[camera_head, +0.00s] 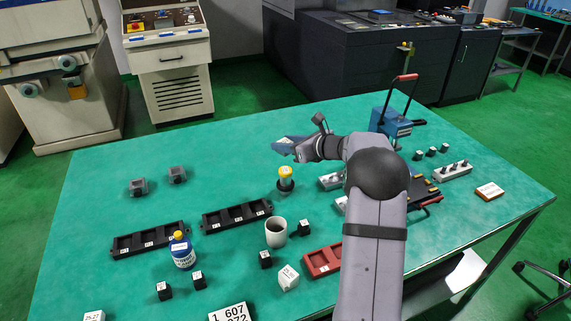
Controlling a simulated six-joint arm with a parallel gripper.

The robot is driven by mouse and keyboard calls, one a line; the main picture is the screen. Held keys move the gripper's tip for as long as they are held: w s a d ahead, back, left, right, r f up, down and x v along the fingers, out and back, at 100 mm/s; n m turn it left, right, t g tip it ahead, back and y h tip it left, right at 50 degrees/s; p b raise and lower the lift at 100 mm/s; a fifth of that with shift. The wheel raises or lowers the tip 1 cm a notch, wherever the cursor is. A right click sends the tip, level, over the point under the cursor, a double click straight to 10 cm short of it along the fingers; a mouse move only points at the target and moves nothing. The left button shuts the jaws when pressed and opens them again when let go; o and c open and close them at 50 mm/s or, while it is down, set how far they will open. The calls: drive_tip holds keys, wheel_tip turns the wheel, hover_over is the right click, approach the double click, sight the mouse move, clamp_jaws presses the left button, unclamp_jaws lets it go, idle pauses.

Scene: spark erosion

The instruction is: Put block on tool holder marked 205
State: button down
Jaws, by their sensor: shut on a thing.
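My gripper (300,150) is over the back middle of the green table and points left. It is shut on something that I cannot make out. A flat blue-grey piece (285,144) shows at its tip; I cannot tell whether it is held or lies behind. Small black blocks with white labels stand at the front (164,291), near the cup (305,228) and at the back right (431,152). Two black three-pocket holders (150,240) (237,215) and a red holder (322,260) carry small labels. I cannot read 205 on any. My arm hides part of the right side.
Near the holders stand a blue-white bottle (182,251), a yellow-capped jar (286,178) and a grey cup (276,233). Two grey pieces (138,187) (177,175) lie at the left. A blue tool with a red handle (391,122) stands at the back. The back left is clear.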

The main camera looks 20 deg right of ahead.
sight(287, 170)
drive_tip(key=shift+f, duration=3.4)
drive_tip(key=shift+f, duration=0.15)
drive_tip(key=c, duration=1.2)
unclamp_jaws()
drive_tip(key=shift+p, duration=0.3)
drive_tip(key=shift+s+d, duration=0.1)
drive_tip(key=shift+s, duration=0.15)
drive_tip(key=b+v, duration=0.2)
drive_tip(key=v, duration=0.9)
drive_tip(key=shift+s+d, duration=0.1)
drive_tip(key=shift+s, duration=0.15)
